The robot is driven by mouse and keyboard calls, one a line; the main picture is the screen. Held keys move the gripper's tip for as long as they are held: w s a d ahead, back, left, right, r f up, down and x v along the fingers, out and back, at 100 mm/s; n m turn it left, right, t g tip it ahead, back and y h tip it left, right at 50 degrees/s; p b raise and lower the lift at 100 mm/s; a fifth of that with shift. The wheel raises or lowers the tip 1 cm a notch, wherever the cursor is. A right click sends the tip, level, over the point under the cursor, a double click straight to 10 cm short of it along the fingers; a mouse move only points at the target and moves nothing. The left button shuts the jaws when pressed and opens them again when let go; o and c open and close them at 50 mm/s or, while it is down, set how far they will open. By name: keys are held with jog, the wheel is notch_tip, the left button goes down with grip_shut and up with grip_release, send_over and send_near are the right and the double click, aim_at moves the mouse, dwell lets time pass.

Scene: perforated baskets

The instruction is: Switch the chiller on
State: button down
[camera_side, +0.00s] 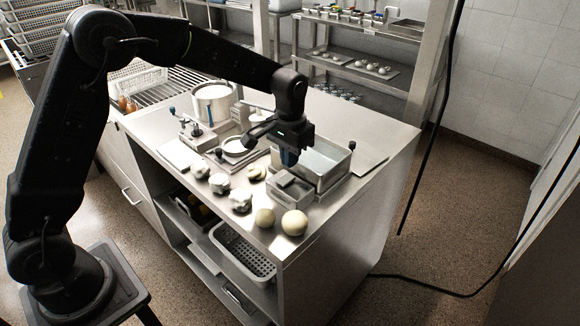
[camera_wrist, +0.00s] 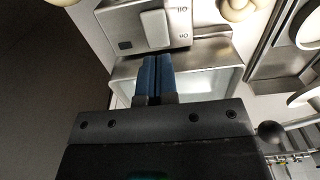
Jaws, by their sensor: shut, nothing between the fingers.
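A small grey metal box (camera_side: 289,195) with a raised block on top stands at the front of the worktop, against an open rectangular metal bin (camera_side: 337,177). This looks like the chiller and its control box. In the wrist view the control box (camera_wrist: 183,24) carries a pale raised rocker-like piece (camera_wrist: 155,27), a small dark square and small marks at its right edge. I cannot tell which way the piece is set. My gripper (camera_side: 289,160) is shut and empty, pointing down by the box. Its blue fingertips (camera_wrist: 155,62) appear just short of the box in the wrist view and cover part of the bin.
Pale round balls (camera_side: 294,222) and several white lumps (camera_side: 219,183) lie along the worktop's front edge. A pot (camera_side: 212,103), a dish (camera_side: 238,146) and black-knobbed devices stand left of my gripper. A flat plate (camera_side: 368,161) lies to the right.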

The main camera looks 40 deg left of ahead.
aim_at(286, 178)
jog(key=shift+f, duration=1.55)
jog(key=shift+f, duration=0.5)
jog(key=shift+s, duration=0.15)
jog(key=shift+s+r, duration=0.25)
jog(key=shift+s, duration=0.35)
notch_tip(286, 178, up, 14)
jog(key=shift+r, duration=0.2)
jog(key=shift+w, duration=0.1)
